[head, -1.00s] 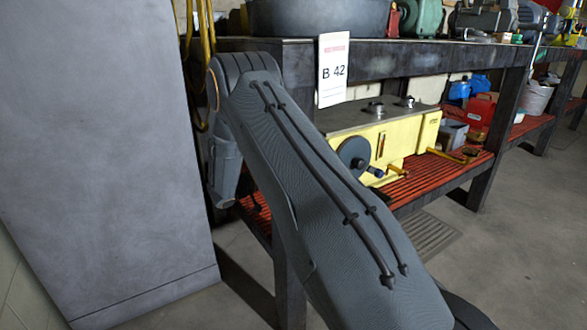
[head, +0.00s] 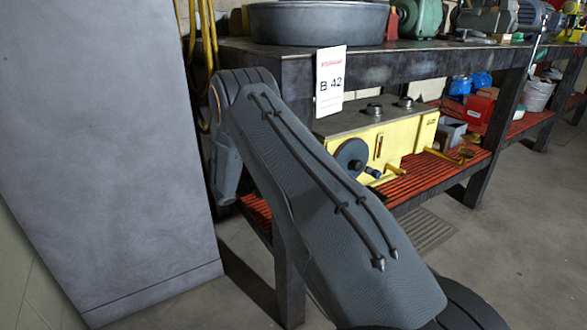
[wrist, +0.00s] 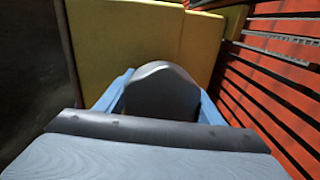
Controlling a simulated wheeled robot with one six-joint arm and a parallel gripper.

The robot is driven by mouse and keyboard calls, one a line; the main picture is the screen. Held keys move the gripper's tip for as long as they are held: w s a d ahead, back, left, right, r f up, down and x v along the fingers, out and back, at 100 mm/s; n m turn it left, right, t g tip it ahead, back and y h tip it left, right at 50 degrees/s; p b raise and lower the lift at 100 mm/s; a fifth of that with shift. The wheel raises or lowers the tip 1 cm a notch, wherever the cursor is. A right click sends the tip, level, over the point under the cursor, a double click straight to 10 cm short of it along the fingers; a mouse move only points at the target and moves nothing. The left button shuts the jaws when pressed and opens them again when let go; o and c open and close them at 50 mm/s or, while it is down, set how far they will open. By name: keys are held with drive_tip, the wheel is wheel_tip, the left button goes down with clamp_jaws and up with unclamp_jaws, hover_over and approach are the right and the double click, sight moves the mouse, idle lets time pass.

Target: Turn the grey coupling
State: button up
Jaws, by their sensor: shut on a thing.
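In the wrist view my gripper (wrist: 160,100) has its blue fingers on either side of a dark grey rounded piece, which looks like the grey coupling (wrist: 162,88). The gripper is shut on it. Only the rounded outer end of the piece shows; its far side and any marking are hidden. A yellow body (wrist: 120,40) stands just behind it. In the head view my arm crosses the middle and hides the gripper and the coupling.
A workbench (head: 400,66) with a red slatted lower shelf (head: 430,178) carries a yellow machine (head: 405,137) with a grey disc (head: 351,157). A card marked B 42 (head: 330,82) hangs at the bench edge. A grey panel (head: 100,150) stands left. Floor is free at right.

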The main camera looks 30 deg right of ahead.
drive_tip(key=n, duration=0.2)
drive_tip(key=n+p, duration=0.1)
drive_tip(key=n, duration=0.2)
drive_tip(key=shift+s+f, duration=0.1)
drive_tip(key=shift+f, duration=0.1)
drive_tip(key=n+g+p, duration=0.1)
drive_tip(key=n, duration=0.5)
drive_tip(key=shift+s+f, duration=0.1)
drive_tip(key=shift+s, duration=0.05)
drive_tip(key=n, duration=0.6)
drive_tip(key=shift+s, duration=0.15)
drive_tip(key=n, duration=0.6)
drive_tip(key=shift+s+h, duration=0.15)
drive_tip(key=shift+h, duration=0.15)
drive_tip(key=shift+n, duration=0.3)
drive_tip(key=o, duration=1)
drive_tip(key=shift+o, duration=0.2)
drive_tip(key=a+p, duration=0.1)
drive_tip(key=a, duration=0.7)
